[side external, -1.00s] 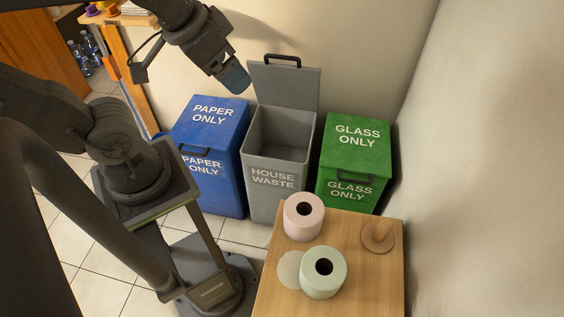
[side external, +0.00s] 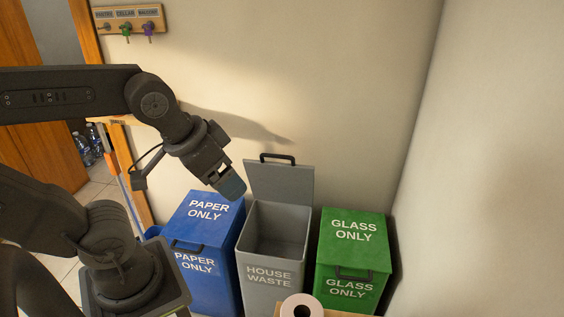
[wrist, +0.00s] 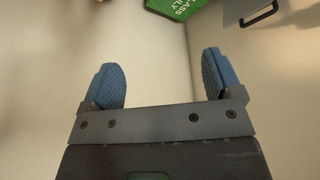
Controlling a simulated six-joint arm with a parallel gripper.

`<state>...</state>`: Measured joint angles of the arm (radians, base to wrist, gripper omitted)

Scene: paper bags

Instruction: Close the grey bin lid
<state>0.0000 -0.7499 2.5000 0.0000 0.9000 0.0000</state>
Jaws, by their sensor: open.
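The grey HOUSE WASTE bin (side external: 270,275) stands between the blue and green bins. Its grey lid (side external: 282,185) stands raised at the back near the wall, with a black handle (side external: 278,158) on its top edge. The bin's opening is uncovered and its inside shows no contents that I can make out. My gripper (side external: 233,188) is in the air above the blue bin, to the left of the lid in the picture. In the wrist view my gripper (wrist: 163,72) has its two blue fingers apart with nothing between them. Part of the lid (wrist: 238,12) and its handle (wrist: 260,14) show at the top right.
A blue PAPER ONLY bin (side external: 195,245) stands left of the grey bin, a green GLASS ONLY bin (side external: 352,255) right of it. A paper roll (side external: 301,306) shows at the bottom edge. A key rack (side external: 128,18) hangs on the wall.

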